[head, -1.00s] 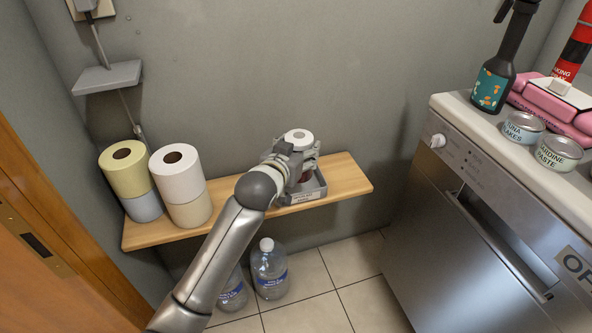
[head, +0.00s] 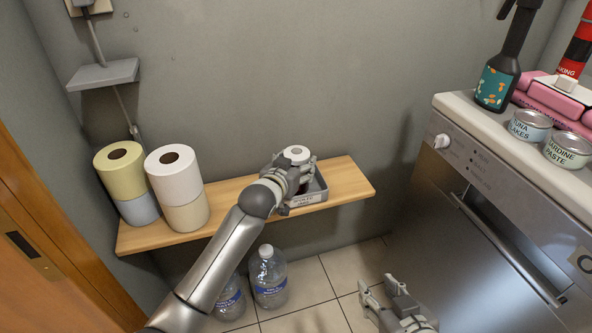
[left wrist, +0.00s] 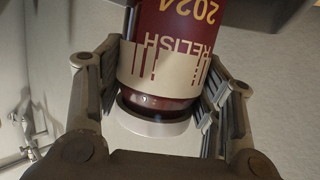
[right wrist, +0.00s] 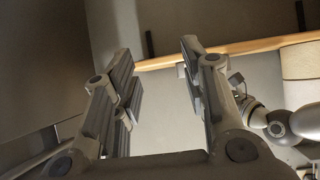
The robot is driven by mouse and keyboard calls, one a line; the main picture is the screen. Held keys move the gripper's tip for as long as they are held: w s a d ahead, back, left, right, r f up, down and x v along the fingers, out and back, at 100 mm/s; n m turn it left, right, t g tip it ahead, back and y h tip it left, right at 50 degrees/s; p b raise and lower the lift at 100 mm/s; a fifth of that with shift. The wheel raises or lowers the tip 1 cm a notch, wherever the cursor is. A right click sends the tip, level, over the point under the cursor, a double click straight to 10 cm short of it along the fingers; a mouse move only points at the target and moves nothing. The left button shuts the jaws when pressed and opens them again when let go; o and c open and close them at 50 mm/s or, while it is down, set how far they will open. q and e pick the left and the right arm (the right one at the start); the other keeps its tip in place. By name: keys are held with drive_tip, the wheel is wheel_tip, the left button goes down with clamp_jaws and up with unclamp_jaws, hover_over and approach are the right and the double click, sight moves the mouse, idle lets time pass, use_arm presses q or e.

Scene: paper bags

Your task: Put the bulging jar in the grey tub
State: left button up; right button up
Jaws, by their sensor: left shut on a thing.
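The bulging jar is dark red with a cream RELISH label (left wrist: 160,65) and a white lid, which shows in the head view (head: 297,152). My left gripper (head: 295,170) is shut around the jar near its lid and holds it upright over or within the grey tub (head: 319,192). The gripper and tub hide the jar's base, so I cannot tell whether it touches the tub's floor. The tub sits on the wooden shelf. My right gripper (head: 383,287) is open and empty, low in front of the shelf; its spread fingers show in the right wrist view (right wrist: 155,85).
Stacked paper rolls (head: 176,190) stand on the shelf's left part (head: 230,195). Water bottles (head: 268,277) stand on the floor below. A steel appliance (head: 470,230) with cans and a dark bottle (head: 494,80) on top is at right. The shelf's right end is clear.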

use_arm(q)
drive_tip(key=shift+f, duration=0.4)
use_arm(e)
drive_tip(key=shift+w+a+r+t+y, duration=0.2)
drive_tip(key=shift+w+r+t, duration=0.2)
drive_tip(key=shift+r, duration=0.2)
drive_tip(key=shift+w+a+r+t+y, duration=0.1)
drive_tip(key=shift+w+a+r+t, duration=0.1)
drive_tip(key=shift+w+r+t, duration=0.3)
drive_tip(key=shift+s, duration=0.1)
use_arm(q)
drive_tip(key=shift+f, duration=0.15)
drive_tip(key=o, duration=0.9)
drive_tip(key=shift+f, duration=0.1)
drive_tip(key=shift+o, duration=0.2)
drive_tip(key=shift+s, duration=0.1)
